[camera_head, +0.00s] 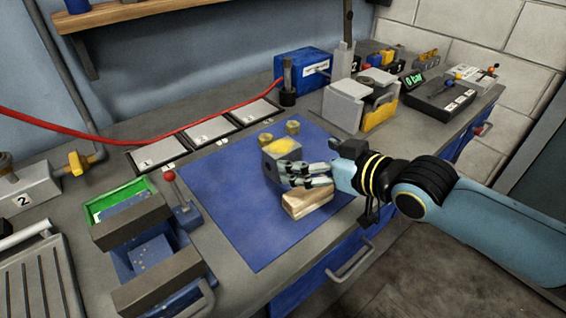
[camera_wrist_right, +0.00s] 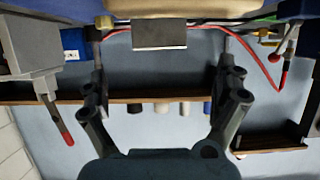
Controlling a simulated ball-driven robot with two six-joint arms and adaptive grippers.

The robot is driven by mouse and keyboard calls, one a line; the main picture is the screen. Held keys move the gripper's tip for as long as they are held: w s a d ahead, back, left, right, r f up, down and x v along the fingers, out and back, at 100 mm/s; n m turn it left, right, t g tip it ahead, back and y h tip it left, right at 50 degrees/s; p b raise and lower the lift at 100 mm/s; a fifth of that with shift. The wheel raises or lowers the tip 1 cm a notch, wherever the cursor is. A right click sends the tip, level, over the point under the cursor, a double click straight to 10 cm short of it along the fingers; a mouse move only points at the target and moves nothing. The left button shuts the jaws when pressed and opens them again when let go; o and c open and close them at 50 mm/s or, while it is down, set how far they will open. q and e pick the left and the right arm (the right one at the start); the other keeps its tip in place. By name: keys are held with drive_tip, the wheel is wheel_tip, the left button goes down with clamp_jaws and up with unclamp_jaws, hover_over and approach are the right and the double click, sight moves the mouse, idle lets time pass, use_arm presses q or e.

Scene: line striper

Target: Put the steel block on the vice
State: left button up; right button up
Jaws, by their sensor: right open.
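The steel block (camera_head: 277,167), grey with a yellow patch on top, stands on the blue mat (camera_head: 230,215). My right gripper (camera_head: 288,175) is open, its fingertips at the block's near right side; contact cannot be told. In the right wrist view a grey block (camera_wrist_right: 159,36) shows between the spread fingers, with a tan block at the top edge. The vice (camera_head: 150,253), blue with two dark jaws, stands at the lower left with a gap between its jaws. My left gripper is out of view.
A wooden block (camera_head: 308,203) lies just in front of the gripper. Two brass pieces (camera_head: 265,139) stand behind the steel block. A red-knobbed lever (camera_head: 170,177) rises beside the vice. A green tray (camera_head: 112,201) is behind the vice. The mat's left part is clear.

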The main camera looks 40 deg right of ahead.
sight(285, 150)
drive_tip(key=x, duration=0.3)
drive_tip(key=shift+a, duration=0.2)
drive_tip(key=shift+w+f, duration=0.1)
drive_tip(key=shift+w, duration=0.2)
drive_tip(key=x, duration=0.4)
drive_tip(key=shift+w+d+f+b, duration=0.15)
drive_tip(key=shift+w+b, duration=0.05)
drive_tip(key=shift+b, duration=0.1)
drive_tip(key=shift+w+f, duration=0.15)
drive_tip(key=shift+w, duration=0.25)
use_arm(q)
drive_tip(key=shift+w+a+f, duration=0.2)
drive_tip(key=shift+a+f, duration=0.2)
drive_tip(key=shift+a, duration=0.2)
use_arm(e)
drive_tip(key=shift+s, duration=0.1)
drive_tip(key=shift+c, duration=0.3)
drive_tip(key=c, duration=1.7)
drive_tip(key=shift+r, duration=0.2)
